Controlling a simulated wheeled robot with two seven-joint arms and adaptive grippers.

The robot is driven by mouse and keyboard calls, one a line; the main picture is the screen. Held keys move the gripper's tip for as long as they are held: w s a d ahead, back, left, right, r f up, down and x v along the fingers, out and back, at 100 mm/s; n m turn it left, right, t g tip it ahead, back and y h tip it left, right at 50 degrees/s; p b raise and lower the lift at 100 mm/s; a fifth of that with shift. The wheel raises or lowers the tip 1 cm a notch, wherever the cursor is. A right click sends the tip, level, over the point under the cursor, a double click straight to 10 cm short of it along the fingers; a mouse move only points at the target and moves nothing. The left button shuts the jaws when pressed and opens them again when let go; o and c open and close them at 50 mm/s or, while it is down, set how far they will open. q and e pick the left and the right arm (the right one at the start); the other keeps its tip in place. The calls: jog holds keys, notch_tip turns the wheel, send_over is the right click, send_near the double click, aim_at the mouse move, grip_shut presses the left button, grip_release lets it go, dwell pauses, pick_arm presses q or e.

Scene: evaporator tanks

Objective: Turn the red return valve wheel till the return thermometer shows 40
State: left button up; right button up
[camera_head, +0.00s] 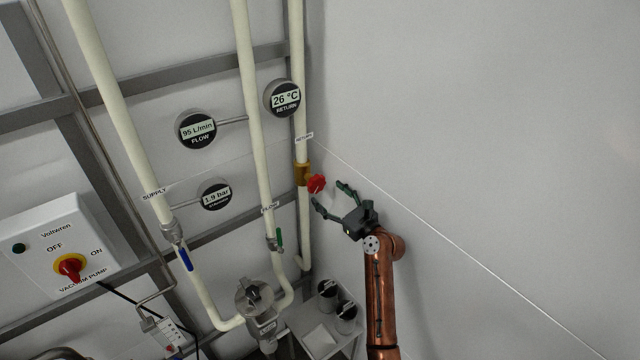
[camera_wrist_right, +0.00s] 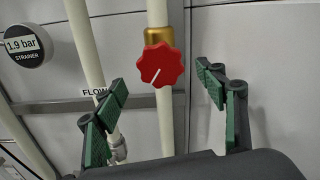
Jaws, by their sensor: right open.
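The red return valve wheel (camera_head: 316,184) sits on a brass valve body (camera_head: 302,174) on the rightmost pipe. The return thermometer (camera_head: 284,98) above it reads 26 °C. My right gripper (camera_head: 332,199) is open just right of and below the wheel, apart from it. In the right wrist view the wheel (camera_wrist_right: 159,66) lies ahead between the open fingers (camera_wrist_right: 165,88), with a white pointer line toward its lower left. Nothing is between the fingers. My left gripper is not in view.
A flow gauge (camera_head: 198,130) reads 95 L/min and a strainer gauge (camera_head: 215,195) reads 1.9 bar. A blue lever (camera_head: 185,259), a green lever (camera_head: 279,239) and a vacuum pump switch box (camera_head: 58,247) are at left. A small shelf (camera_head: 318,338) with canisters stands below. The right wall is bare.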

aim_at(318, 185)
jog(key=x, duration=0.5)
jog(key=shift+w+a+p, duration=0.2)
jog(key=shift+w+p, duration=0.1)
jog(key=shift+p, duration=0.05)
jog(key=shift+c, duration=0.2)
jog(key=c, duration=1.1)
